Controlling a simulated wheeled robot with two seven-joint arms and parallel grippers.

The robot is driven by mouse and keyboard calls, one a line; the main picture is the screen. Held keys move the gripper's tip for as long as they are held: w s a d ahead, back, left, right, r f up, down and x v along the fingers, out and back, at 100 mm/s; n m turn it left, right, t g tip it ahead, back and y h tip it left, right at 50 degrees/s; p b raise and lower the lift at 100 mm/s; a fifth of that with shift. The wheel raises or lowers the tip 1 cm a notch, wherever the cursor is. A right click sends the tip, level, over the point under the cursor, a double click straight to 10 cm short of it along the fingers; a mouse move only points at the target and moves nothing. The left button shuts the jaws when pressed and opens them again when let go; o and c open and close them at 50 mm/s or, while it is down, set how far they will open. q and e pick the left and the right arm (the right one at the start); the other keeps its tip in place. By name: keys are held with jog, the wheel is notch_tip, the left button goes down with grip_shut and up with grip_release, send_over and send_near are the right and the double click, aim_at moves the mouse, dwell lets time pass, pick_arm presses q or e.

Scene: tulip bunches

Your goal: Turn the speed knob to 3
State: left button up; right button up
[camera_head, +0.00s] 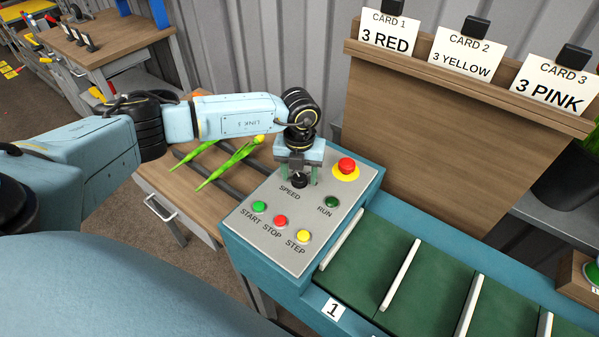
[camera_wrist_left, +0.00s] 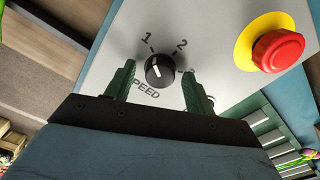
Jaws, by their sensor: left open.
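The black speed knob (camera_head: 299,181) sits on the grey control panel (camera_head: 258,226), above the word SPEED. In the left wrist view the knob (camera_wrist_left: 159,70) has a short white mark, and I cannot tell for sure which number it faces. My left gripper (camera_head: 299,168) is over the knob, pointing down. In the left wrist view its green fingers are open, one on each side of the knob, with visible gaps. My right gripper is not in view.
A red stop button on yellow (camera_head: 346,168) is close beside my left gripper. START (camera_head: 260,206), STOP (camera_head: 280,221) and STEP (camera_head: 303,236) buttons and the green RUN light (camera_head: 332,202) share the panel. A green conveyor (camera_head: 430,290) lies right; tulips (camera_head: 232,160) lie left.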

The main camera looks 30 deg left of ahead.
pick_arm(q)
jog(key=shift+c, duration=0.5)
jog(key=c, duration=0.9)
